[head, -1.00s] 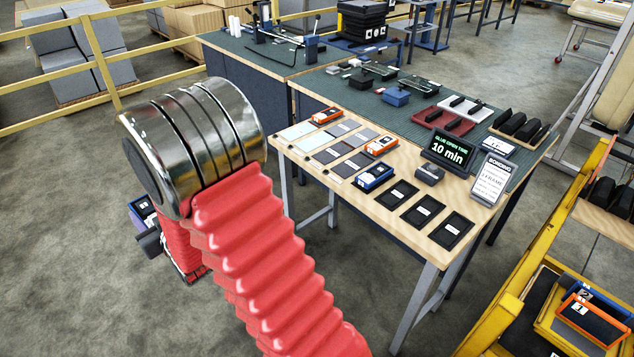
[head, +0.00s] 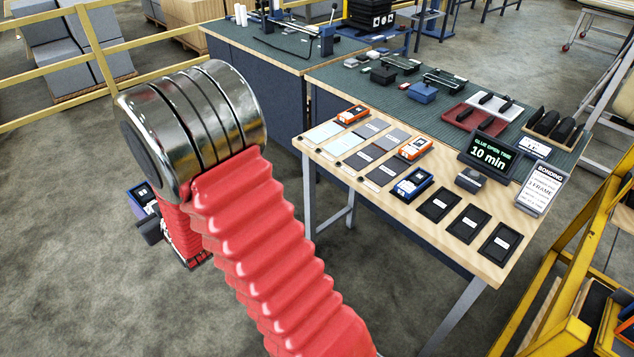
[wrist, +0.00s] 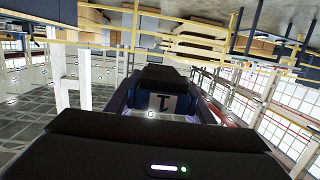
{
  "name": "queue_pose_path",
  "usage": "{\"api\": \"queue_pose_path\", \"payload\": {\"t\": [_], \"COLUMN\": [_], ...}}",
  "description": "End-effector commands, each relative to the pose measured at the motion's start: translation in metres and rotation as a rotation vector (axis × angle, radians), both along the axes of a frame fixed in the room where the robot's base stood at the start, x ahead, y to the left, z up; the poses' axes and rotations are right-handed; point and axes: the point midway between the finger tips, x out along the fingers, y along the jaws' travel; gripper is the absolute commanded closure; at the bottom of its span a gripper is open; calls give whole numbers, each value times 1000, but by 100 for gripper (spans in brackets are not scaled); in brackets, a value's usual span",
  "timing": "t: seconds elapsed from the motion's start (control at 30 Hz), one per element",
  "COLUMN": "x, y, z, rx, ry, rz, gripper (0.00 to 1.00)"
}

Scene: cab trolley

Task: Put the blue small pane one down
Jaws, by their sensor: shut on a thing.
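The blue small pane one (head: 139,194) shows in the head view at the left, low beside my red arm sleeve. Its blue frame and white label are partly hidden by my arm. In the head view only a dark bit of my gripper (head: 150,229) shows. The pane is held over the grey floor, away from the table.
A wooden table (head: 340,180) carries sheets, two orange-framed panes, another blue-framed pane (head: 412,184) and three black trays (head: 468,224). A sign reading 10 min (head: 490,150) stands near its right end. A yellow trolley frame (head: 560,300) is at the right. Floor at the left is clear.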

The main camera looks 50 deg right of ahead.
Motion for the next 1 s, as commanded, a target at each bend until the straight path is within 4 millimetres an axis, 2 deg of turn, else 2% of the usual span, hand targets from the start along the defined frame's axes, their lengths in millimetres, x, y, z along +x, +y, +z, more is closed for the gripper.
{"api": "queue_pose_path", "payload": {"t": [0.5, 0.67, 0.77, 0.87, 1.0], "x": [0, 1, 0, -1, -9], "y": [8, -2, -24, -58, -120], "z": [0, 0, 0, -1, -2], "rx": [0, 0, 0, 0, 1], "ry": [-1, -2, -2, -3, -5], "rz": [13, -5, -45, -107, -222], "gripper": [80, 80, 80, 80, 80]}}
